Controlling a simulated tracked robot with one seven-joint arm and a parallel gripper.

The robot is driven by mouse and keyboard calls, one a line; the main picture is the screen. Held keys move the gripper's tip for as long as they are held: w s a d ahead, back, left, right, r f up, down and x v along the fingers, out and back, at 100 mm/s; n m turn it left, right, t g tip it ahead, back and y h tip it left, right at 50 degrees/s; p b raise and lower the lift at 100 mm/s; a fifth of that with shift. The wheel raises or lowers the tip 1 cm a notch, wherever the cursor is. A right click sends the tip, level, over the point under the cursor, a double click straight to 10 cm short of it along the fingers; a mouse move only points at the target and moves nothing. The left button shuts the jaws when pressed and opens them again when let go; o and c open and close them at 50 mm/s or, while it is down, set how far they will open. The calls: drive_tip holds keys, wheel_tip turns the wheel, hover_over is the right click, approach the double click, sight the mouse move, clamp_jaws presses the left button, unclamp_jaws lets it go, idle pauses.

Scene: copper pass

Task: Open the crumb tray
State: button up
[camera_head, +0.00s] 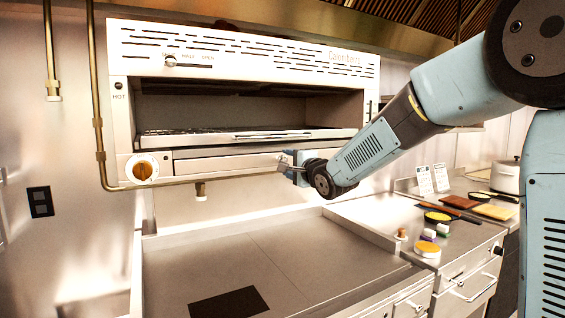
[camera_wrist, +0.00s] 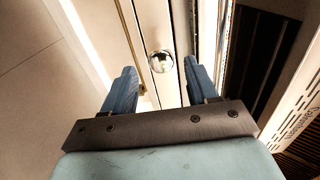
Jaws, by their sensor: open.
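The crumb tray (camera_head: 225,162) is the long, low metal front under the opening of the wall-mounted grill. It looks shut, flush with the grill body. A round shiny knob (camera_wrist: 160,62) on the tray front shows in the wrist view. In the wrist view my open gripper (camera_wrist: 160,76) has one blue finger on each side of the knob, with gaps between. The fingers appear apart from it; exact depth is hard to tell.
The grill's rack with its bar handle (camera_head: 272,136) sits just above the tray. An orange dial (camera_head: 143,170) is at left, and a brass pipe (camera_head: 215,180) runs below. A flat griddle (camera_head: 240,265) lies underneath. The right counter (camera_head: 385,215) holds food and tools.

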drive_tip(key=shift+x, duration=2.45)
drive_tip(key=shift+f, duration=0.1)
clamp_jaws()
